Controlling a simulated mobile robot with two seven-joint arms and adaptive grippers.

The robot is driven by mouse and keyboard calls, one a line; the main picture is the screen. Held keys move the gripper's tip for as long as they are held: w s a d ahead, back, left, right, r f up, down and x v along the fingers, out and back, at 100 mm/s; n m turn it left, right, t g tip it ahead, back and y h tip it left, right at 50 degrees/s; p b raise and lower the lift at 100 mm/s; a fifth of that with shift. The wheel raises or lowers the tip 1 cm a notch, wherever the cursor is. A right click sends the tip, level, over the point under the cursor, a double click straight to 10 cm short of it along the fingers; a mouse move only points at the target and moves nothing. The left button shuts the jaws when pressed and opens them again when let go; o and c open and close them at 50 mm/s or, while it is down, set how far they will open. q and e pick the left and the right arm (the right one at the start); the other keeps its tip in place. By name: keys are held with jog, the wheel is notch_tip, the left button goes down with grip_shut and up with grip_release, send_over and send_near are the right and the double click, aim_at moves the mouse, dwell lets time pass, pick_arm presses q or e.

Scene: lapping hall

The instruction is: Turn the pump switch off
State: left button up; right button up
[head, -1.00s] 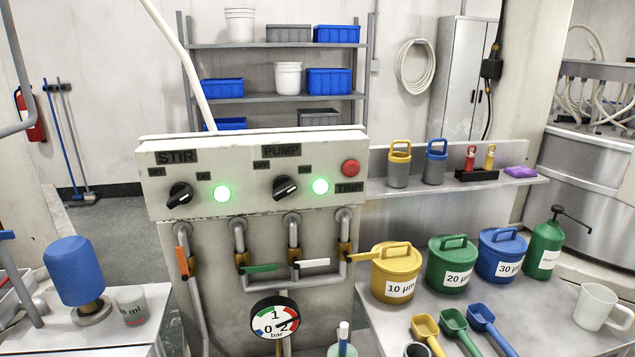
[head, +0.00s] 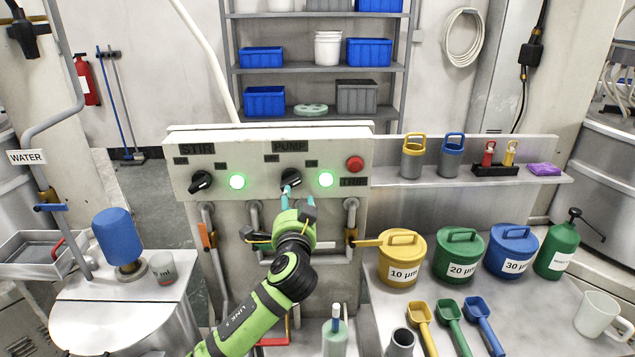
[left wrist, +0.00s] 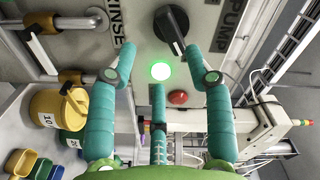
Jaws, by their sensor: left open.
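The pump switch (head: 291,179) is a black knob under the PUMP label on the pale control panel (head: 240,158). Its pointer tilts to the upper right, towards the lit green lamp (head: 325,180). My left gripper (head: 290,190) is open, with teal fingers, just below and in front of the knob, hiding part of it. In the left wrist view the knob (left wrist: 171,28) shows ahead of the spread fingers (left wrist: 161,80), with nothing held. The lit lamp shows there too (left wrist: 161,70). Whether a finger touches the knob cannot be told. My right gripper is not in view.
The stir knob (head: 201,181) and its lit lamp (head: 237,181) are left of the pump switch. A red button (head: 355,164) is to the right. Pipes with valve handles run below the panel. Yellow (head: 402,262), green and blue tubs stand on the right bench.

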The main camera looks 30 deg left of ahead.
aim_at(294, 186)
pick_arm(q)
jog(key=shift+w+r, duration=0.1)
jog(key=shift+r, duration=0.6)
jog(key=shift+w+a, duration=0.25)
jog(key=shift+a, duration=0.05)
jog(key=p+x, duration=0.2)
jog(key=x, duration=0.2)
jog(key=shift+w+a, duration=0.3)
jog(key=shift+w+a+p, duration=0.25)
jog(key=shift+w+p, duration=0.25)
jog(key=shift+w+a+f, duration=0.15)
jog(key=shift+w+a, duration=0.05)
grip_shut()
